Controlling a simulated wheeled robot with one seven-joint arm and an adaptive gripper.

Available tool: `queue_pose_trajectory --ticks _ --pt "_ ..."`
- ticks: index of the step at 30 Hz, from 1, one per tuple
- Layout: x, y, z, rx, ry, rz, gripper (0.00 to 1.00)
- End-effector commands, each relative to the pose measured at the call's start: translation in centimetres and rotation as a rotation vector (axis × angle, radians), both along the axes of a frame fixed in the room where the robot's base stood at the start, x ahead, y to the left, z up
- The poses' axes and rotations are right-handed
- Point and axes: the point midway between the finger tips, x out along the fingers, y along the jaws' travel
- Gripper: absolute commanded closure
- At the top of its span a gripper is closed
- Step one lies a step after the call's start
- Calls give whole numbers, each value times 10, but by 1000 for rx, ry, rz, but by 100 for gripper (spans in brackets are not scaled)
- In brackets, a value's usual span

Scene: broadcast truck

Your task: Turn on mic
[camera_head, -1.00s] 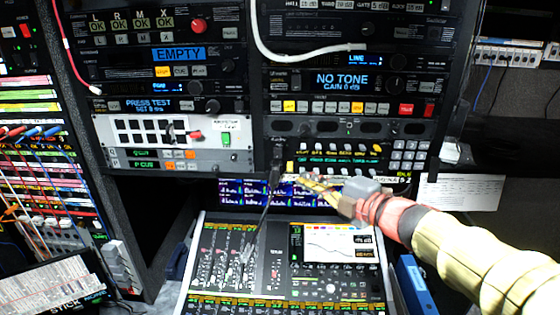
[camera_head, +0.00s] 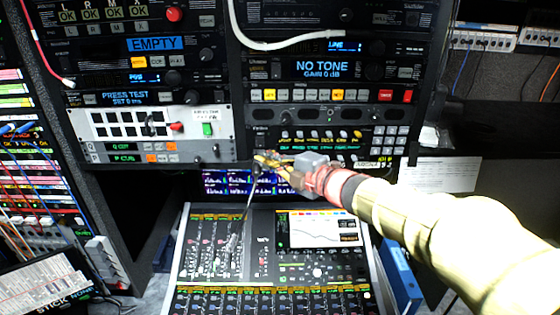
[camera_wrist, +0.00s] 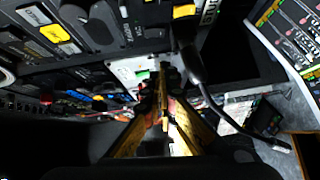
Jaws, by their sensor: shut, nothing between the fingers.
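A thin black gooseneck mic (camera_head: 248,192) comes from the lower left corner of the right rack's bottom panel (camera_head: 330,141) and hangs down over the mixing console in the head view. In the wrist view its dark stem (camera_wrist: 222,113) curves down to the right, close beside my fingers. My gripper (camera_head: 262,158) is shut and empty, with its fingertips at the mic's base; I cannot tell whether they touch it. In the wrist view my gripper (camera_wrist: 165,85) points at the panel. A yellow button (camera_wrist: 184,11) shows above the stem. The mic's base is partly hidden by my fingers.
A mixing console (camera_head: 265,250) with a screen lies below the racks. A white cable (camera_head: 280,45) loops across the upper right rack. A white button panel (camera_head: 155,122) is at left. A blue binder (camera_head: 403,275) stands right of the console.

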Motion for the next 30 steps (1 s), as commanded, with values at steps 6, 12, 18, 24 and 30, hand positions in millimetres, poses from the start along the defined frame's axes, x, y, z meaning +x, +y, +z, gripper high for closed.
queue_pose_trajectory --ticks 6,12,18,24,30 --pt "32 14 -4 0 1 -1 100" --pt "49 14 -6 0 1 -1 100" --pt "54 14 -7 1 1 -1 100" --pt "54 14 -7 1 1 -1 100" --pt "55 14 -10 1 -11 -1 100"
